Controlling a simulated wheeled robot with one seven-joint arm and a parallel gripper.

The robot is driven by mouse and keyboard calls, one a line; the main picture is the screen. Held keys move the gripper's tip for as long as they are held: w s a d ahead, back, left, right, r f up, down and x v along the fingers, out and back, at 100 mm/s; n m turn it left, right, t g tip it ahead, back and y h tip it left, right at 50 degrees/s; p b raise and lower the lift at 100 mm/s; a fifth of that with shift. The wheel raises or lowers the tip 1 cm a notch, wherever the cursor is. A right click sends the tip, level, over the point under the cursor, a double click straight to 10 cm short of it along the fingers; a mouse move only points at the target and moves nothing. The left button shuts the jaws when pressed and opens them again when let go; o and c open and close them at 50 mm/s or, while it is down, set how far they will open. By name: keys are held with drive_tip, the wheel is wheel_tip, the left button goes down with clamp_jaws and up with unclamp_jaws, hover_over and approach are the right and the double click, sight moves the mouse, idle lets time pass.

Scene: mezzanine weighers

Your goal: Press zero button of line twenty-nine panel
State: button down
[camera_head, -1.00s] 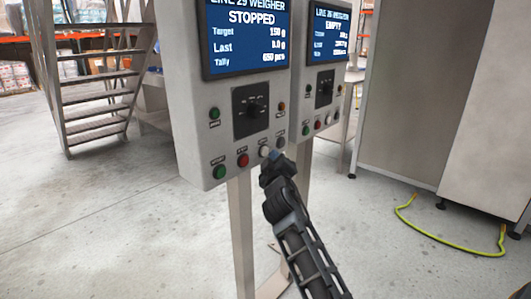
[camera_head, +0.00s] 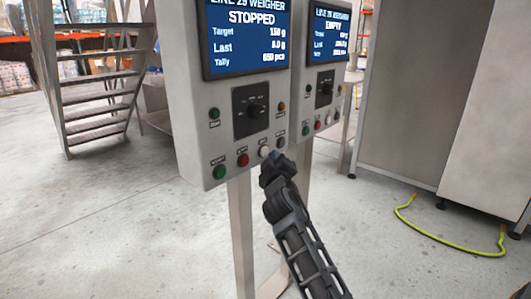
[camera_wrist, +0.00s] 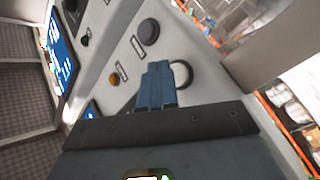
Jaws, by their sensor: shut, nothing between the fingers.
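The line 29 weigher panel (camera_head: 190,130) is a grey box on a post, its screen (camera_head: 246,38) reading STOPPED, Last 0.0 g. Its bottom row has a green button (camera_head: 219,172), a red button (camera_head: 243,160), a white button (camera_head: 264,151) and a dark grey button (camera_head: 280,143). Their labels are too small to read. My gripper (camera_head: 275,156) is shut and empty, close in front of the white button. In the wrist view, its blue fingertips (camera_wrist: 157,84) partly cover the white button (camera_wrist: 183,73); I cannot tell if they touch. The dark grey button (camera_wrist: 149,31) is clear of them.
A selector knob (camera_head: 252,111) and an orange lamp (camera_head: 281,107) sit above the buttons. A second weigher panel (camera_head: 323,80), reading EMPTY, stands close behind at right. Metal stairs (camera_head: 98,90) are at left. A yellow-green hose (camera_head: 450,243) lies on the floor at right.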

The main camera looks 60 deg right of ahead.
idle(0.4)
drive_tip(key=shift+w+d, duration=0.1)
drive_tip(key=shift+w, duration=0.3)
drive_tip(key=shift+w+d+b, duration=0.1)
drive_tip(key=shift+w+b, duration=0.3)
drive_tip(key=shift+b, duration=0.1)
idle(0.5)
idle(0.4)
drive_tip(key=shift+s+a+p, duration=0.25)
drive_tip(key=shift+s+p, duration=0.05)
drive_tip(key=shift+s, duration=0.5)
drive_tip(key=s, duration=0.2)
drive_tip(key=s+a+p, duration=0.1)
drive_tip(key=s, duration=0.2)
idle(0.9)
